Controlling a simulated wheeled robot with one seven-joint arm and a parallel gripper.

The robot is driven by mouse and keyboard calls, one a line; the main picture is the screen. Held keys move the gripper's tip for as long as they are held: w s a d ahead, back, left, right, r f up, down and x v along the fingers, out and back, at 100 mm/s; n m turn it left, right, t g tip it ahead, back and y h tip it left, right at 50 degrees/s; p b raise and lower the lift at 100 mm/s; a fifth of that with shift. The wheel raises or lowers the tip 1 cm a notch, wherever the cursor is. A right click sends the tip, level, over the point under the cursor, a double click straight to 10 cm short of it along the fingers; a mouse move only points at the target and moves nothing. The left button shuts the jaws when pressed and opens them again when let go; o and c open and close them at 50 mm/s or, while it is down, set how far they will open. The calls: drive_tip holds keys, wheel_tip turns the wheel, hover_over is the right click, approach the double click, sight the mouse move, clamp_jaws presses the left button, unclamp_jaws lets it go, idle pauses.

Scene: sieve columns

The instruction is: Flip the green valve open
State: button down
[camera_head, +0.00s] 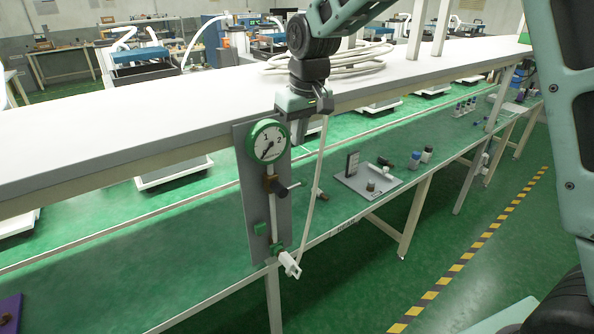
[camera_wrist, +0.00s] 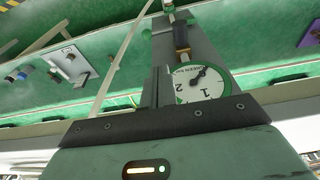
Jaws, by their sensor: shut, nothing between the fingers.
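A grey upright panel (camera_head: 250,190) hangs at the bench front. Low on it are a green block (camera_head: 261,228) and a green fitting (camera_head: 277,249) with a white spout (camera_head: 290,265); I cannot tell which part is the green valve's handle. Above them are a brass valve (camera_head: 272,184) with a dark side handle, and a round green-rimmed gauge (camera_head: 268,141). My gripper (camera_head: 299,125) is shut and empty, pointing down beside the gauge, well above the green parts. In the wrist view, its shut fingers (camera_wrist: 156,88) are beside the gauge (camera_wrist: 200,82), with the brass valve (camera_wrist: 182,38) beyond.
The long white bench top (camera_head: 120,145) lies behind the panel, with a coiled pale hose (camera_head: 335,60) on it. A pale hose (camera_head: 314,185) hangs just right of the panel. A tray (camera_head: 366,180) with small items rests on the green lower shelf to the right.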

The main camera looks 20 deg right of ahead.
drive_tip(key=p, duration=0.4)
hover_over(297, 184)
drive_tip(key=x, duration=0.3)
drive_tip(key=s+x, duration=0.1)
drive_tip(key=x, duration=0.5)
drive_tip(key=shift+s+d+f, duration=0.2)
drive_tip(key=shift+s+d, duration=0.05)
drive_tip(key=shift+s, duration=0.05)
drive_tip(key=shift+s+f, duration=0.1)
drive_tip(key=shift+f, duration=0.8)
